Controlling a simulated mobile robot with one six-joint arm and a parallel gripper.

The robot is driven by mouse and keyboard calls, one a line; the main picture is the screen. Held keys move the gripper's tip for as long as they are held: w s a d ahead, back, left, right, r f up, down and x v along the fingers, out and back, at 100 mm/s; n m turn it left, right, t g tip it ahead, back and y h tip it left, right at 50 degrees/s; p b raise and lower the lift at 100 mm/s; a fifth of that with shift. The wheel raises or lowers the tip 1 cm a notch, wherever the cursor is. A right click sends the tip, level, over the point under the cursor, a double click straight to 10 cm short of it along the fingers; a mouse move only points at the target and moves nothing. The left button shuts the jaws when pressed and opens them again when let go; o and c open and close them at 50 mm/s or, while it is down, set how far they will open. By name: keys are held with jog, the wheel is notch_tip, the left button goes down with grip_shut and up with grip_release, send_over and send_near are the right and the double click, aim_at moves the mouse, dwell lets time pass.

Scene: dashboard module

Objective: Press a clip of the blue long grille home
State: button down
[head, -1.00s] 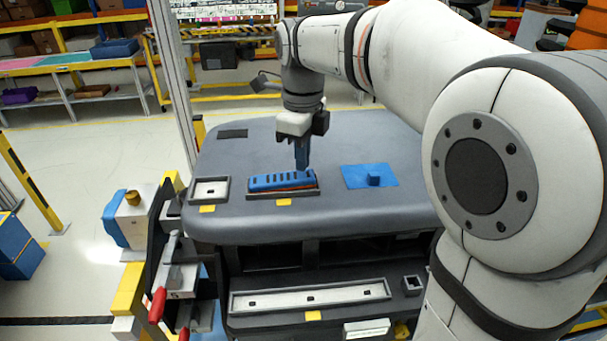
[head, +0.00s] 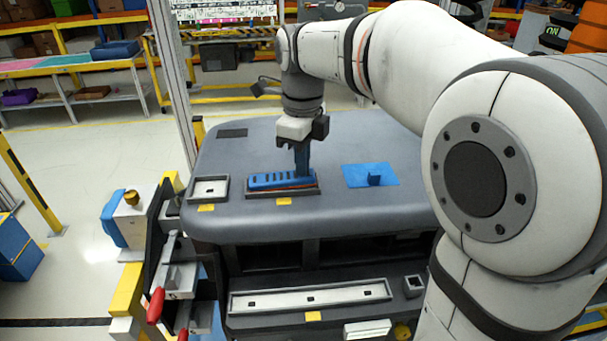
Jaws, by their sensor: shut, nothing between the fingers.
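The blue long grille (head: 272,181) lies in a dark-rimmed recess (head: 262,195) on top of the grey dashboard. A row of dark slots runs along its top. A thin orange-red strip shows along its lower right edge, so I cannot tell whether the right end sits flush. My gripper (head: 302,174) points straight down over the right part of the grille, its fingers shut and empty. The fingertips appear to touch the grille's top there and hide a small part of it. The clips themselves are too small to make out.
Left of the grille is an empty light-rimmed recess (head: 209,190). To the right lies a blue mat (head: 358,181) with a small blue block (head: 375,178). A long empty slot (head: 310,297) and a small square socket (head: 413,283) are on the lower front.

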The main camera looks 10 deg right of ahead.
jog(key=shift+f, duration=0.55)
dwell(1.4)
dwell(0.5)
notch_tip(320, 180, up, 8)
jog(key=p, duration=0.6)
jog(key=shift+p, duration=0.35)
jog(key=shift+r, duration=0.1)
jog(key=s+d+f+n, duration=0.1)
jog(key=s+d+n, duration=0.1)
jog(key=n, duration=0.1)
jog(key=s+d+f+n+t+b, duration=0.1)
jog(key=s+f+n, duration=0.1)
jog(key=s+n, duration=0.1)
jog(key=s+d+f+n, duration=0.1)
jog(key=s+d+n, duration=0.1)
jog(key=n, duration=0.3)
jog(key=shift+s+d+f+t+b, duration=0.3)
jog(key=shift+s+b, duration=0.05)
jog(key=shift+s, duration=0.25)
jog(key=s+d+f+n+t+b, duration=0.1)
jog(key=s+d+f+n, duration=0.2)
jog(key=s+f+n, duration=0.4)
jog(key=s+n, duration=0.1)
jog(key=n, duration=0.4)
jog(key=shift+s+d+f+t, duration=0.3)
jog(key=shift+s+d+t, duration=0.1)
